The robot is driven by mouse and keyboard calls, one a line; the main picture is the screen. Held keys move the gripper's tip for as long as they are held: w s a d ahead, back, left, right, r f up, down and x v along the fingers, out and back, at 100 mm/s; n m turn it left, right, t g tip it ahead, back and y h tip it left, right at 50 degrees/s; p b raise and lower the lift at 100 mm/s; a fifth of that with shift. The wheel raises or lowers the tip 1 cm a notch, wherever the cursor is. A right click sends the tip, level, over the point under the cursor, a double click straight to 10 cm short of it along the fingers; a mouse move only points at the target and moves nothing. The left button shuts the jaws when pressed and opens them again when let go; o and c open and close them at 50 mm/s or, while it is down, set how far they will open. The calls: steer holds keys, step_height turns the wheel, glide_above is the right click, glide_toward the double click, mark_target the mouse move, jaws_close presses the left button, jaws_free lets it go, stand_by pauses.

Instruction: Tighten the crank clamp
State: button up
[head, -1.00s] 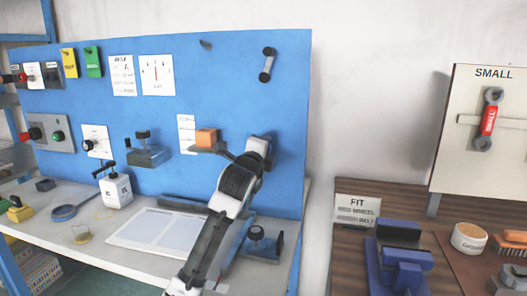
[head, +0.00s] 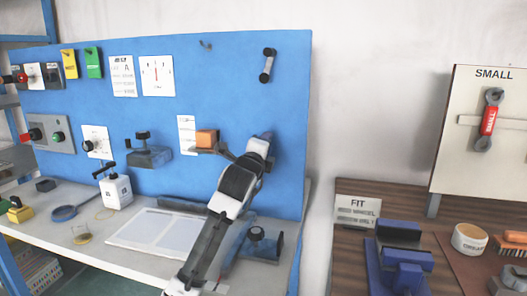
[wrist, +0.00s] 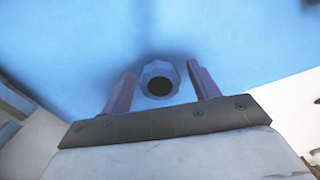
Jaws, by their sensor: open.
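A faceted blue-grey knob with a dark round centre (wrist: 157,82) shows in the wrist view. I take it as part of the crank clamp, but cannot be sure. My gripper (wrist: 160,70) is open, with one finger on each side of the knob; whether they touch it I cannot tell. In the head view, an orange block (head: 207,137) sits on a dark bracket (head: 212,151) at the blue panel. The end of my arm is right beside this bracket and hides what is behind it. My fingers cannot be made out there.
The blue panel (head: 225,80) stands close behind my arm. A blue fixture with a black knob (head: 256,235) stands on the table by my arm. A white block with a crank handle (head: 116,190) and a white sheet (head: 150,230) are to the left.

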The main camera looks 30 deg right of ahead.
steer(key=shift+s+a, duration=0.1)
steer(key=b+v, duration=0.3)
steer(key=v, duration=1)
steer(key=shift+s+a, duration=0.2)
steer(key=shift+s, duration=0.05)
